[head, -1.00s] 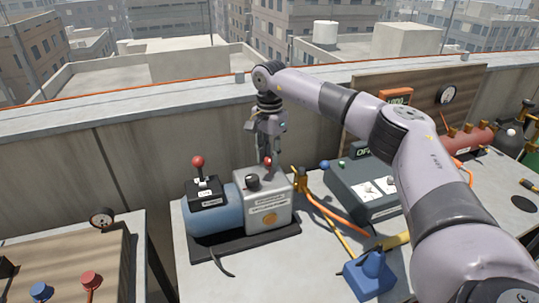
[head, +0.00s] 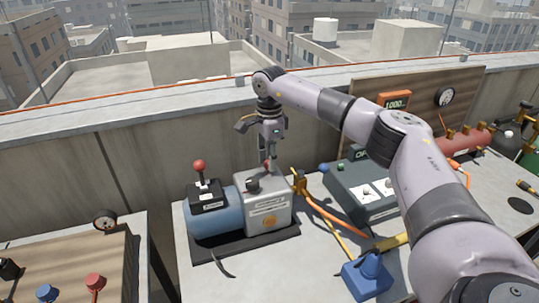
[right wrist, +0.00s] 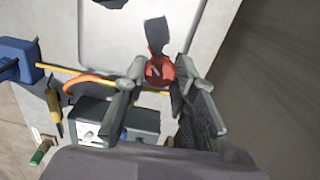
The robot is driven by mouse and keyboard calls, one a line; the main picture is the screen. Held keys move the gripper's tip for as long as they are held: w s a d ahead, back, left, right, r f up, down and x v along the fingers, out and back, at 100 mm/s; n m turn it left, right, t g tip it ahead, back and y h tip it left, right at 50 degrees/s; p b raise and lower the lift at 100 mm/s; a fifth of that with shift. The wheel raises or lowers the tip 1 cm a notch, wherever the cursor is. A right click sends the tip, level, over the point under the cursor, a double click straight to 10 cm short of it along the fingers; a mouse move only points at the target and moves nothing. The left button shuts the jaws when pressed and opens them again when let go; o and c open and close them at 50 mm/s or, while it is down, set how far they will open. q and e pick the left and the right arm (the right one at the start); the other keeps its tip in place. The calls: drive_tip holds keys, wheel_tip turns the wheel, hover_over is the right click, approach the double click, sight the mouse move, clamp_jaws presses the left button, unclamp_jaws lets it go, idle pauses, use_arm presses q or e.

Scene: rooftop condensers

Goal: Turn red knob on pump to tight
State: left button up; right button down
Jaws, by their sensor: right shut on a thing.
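The pump (head: 215,222) has a blue cylinder and a grey box (head: 270,212) on a black base at the table's left end. The red knob (head: 267,167) sits at the back of the box top, partly hidden by my fingers. My right gripper (head: 267,158) points down from above and is shut on the red knob. In the right wrist view the red knob (right wrist: 158,70) lies between the two fingertips, with a dark pointer-like part beyond it. My left gripper is not in view.
A black knob (head: 252,186) and a red-balled lever (head: 199,166) stand close by on the pump. An orange hose (head: 325,209) and a grey control box (head: 365,190) lie to the right. A blue block (head: 366,278) is at the front. A concrete wall runs behind.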

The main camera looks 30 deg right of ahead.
drive_tip(key=m+p, duration=0.1)
drive_tip(key=m, duration=0.2)
drive_tip(key=shift+r+m, duration=0.1)
drive_tip(key=shift+m, duration=0.2)
drive_tip(key=m+p, duration=0.1)
drive_tip(key=m, duration=0.2)
drive_tip(key=shift+m, duration=0.3)
drive_tip(key=m+p, duration=0.1)
drive_tip(key=m, duration=0.2)
drive_tip(key=shift+m, duration=0.4)
drive_tip(key=m+p, duration=0.1)
drive_tip(key=m, duration=0.2)
drive_tip(key=shift+m, duration=0.3)
drive_tip(key=m+p, duration=0.1)
drive_tip(key=m, duration=0.5)
drive_tip(key=m+p, duration=0.1)
drive_tip(key=m, duration=0.5)
drive_tip(key=shift+w+m+p, duration=0.1)
drive_tip(key=shift+m+p, duration=0.2)
drive_tip(key=shift+p, duration=0.05)
drive_tip(key=c, duration=1.3)
unclamp_jaws()
